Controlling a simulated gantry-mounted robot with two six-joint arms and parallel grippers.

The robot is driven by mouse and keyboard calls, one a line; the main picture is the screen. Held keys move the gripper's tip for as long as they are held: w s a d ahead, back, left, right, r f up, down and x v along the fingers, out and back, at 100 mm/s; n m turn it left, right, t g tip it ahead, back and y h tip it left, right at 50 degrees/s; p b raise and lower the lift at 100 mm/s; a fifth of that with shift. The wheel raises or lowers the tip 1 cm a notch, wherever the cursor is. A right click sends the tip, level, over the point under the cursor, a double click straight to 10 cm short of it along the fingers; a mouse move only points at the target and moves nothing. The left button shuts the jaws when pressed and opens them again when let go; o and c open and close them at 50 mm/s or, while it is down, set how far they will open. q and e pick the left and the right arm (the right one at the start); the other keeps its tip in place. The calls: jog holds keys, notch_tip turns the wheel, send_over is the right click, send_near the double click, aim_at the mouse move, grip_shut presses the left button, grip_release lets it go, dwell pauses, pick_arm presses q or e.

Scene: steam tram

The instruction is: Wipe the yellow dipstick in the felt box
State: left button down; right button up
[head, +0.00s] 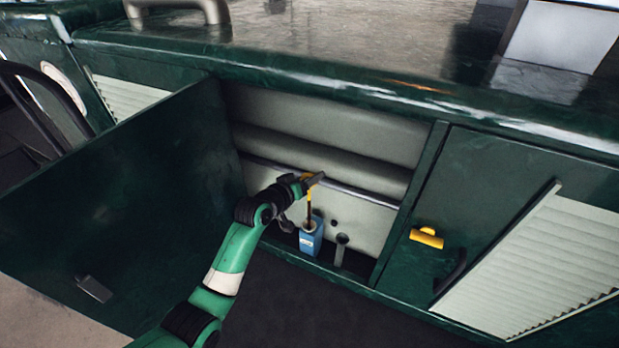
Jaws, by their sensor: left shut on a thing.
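My left gripper (314,180) is shut on the yellow dipstick (309,203) inside the open compartment. The dipstick hangs about upright below the jaws, its upper part yellow and its lower part dark. Its lower end meets the top opening of a small blue box (311,241) with a pale label, which looks like the felt box. I cannot tell how deep the tip is in the box. The gripper hides part of the dipstick's top. My right gripper is not in view.
A short grey tube (340,250) stands just right of the blue box. The dark green door (130,200) hangs open on the left. A closed panel with a yellow handle (426,238) and pale louvres (550,265) lies to the right.

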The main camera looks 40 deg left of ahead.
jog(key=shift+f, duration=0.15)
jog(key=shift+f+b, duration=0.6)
jog(key=shift+b, duration=0.15)
dwell(0.5)
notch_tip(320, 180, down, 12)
jog(key=b, duration=1.2)
dwell(0.8)
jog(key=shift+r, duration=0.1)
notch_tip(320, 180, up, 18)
jog(key=p, duration=1.7)
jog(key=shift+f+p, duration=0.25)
jog(key=shift+p, duration=0.1)
